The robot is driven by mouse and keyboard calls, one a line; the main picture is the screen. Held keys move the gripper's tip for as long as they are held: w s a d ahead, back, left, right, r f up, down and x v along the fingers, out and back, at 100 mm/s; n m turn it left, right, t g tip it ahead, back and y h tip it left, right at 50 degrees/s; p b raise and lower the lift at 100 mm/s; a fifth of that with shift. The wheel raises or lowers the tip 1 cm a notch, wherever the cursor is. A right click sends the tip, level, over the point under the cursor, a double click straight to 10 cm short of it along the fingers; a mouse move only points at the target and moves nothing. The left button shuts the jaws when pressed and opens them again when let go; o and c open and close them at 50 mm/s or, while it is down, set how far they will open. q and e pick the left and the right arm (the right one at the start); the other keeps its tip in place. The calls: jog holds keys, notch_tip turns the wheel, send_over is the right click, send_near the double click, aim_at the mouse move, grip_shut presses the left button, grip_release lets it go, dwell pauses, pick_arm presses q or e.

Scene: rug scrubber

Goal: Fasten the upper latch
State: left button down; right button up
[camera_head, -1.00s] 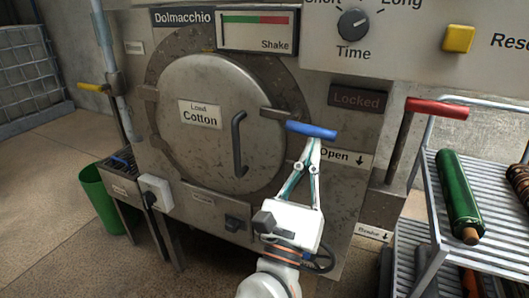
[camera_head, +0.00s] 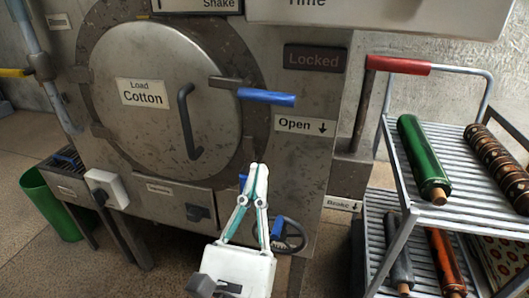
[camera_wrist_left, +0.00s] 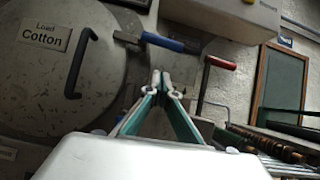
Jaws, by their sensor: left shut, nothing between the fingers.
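The upper latch is a dark metal arm with a blue handle (camera_head: 266,97) at the right edge of the round steel door (camera_head: 165,115). The latch lies nearly level, pointing right, across the door's rim. My left gripper (camera_head: 258,168) is shut and empty, below the blue handle and apart from it. In the left wrist view, the blue handle (camera_wrist_left: 164,42) is above the closed fingertips (camera_wrist_left: 161,75). A second blue piece (camera_head: 243,181) shows partly behind the fingers; most of it is hidden. My right gripper is not in view.
A "Locked" panel (camera_head: 315,59) and an "Open" label (camera_head: 305,125) are right of the door. A red-handled lever (camera_head: 398,65) stands farther right, beside a rack (camera_head: 450,212) of rollers. A handwheel (camera_head: 291,235) is low, behind my left gripper.

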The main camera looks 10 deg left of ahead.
pick_arm(q)
jog(key=shift+v, duration=1.6)
jog(key=shift+a, duration=0.1)
